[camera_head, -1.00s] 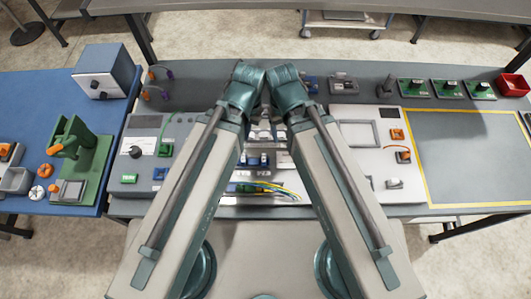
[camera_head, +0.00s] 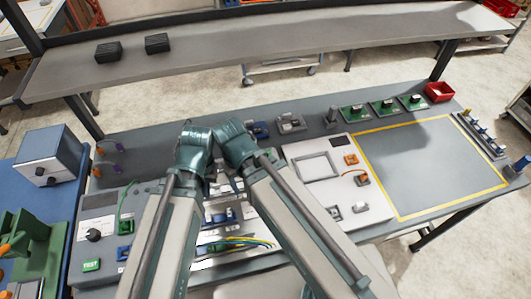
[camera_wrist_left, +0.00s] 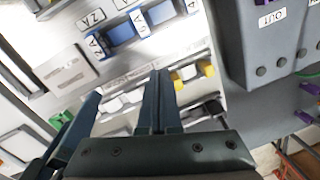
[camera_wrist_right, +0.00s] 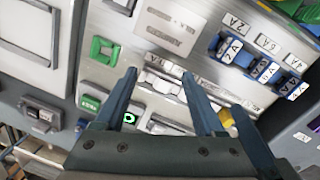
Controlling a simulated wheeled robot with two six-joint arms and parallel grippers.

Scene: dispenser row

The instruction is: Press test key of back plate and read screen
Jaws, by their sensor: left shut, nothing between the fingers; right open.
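A green key marked TEST (camera_head: 91,265) sits on the grey panel at the left of the bench in the head view. A dark screen-like window (camera_head: 98,200) is at the back of that panel; I cannot read anything on it. My left gripper (camera_wrist_left: 160,76) is shut and empty, over a pale panel with blue parts (camera_wrist_left: 160,14). My right gripper (camera_wrist_right: 158,76) is open and empty, over a pale panel with a small green-lit display (camera_wrist_right: 129,118) and a green key with white letters (camera_wrist_right: 90,103). My arms hide the middle of the bench in the head view.
A yellow-bordered grey area (camera_head: 428,168) is clear at the right. A red bin (camera_head: 438,92) and several green boards (camera_head: 383,107) stand behind it. A blue-grey box (camera_head: 50,155) is at the left. Yellow and green wires (camera_head: 238,243) lie at the front.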

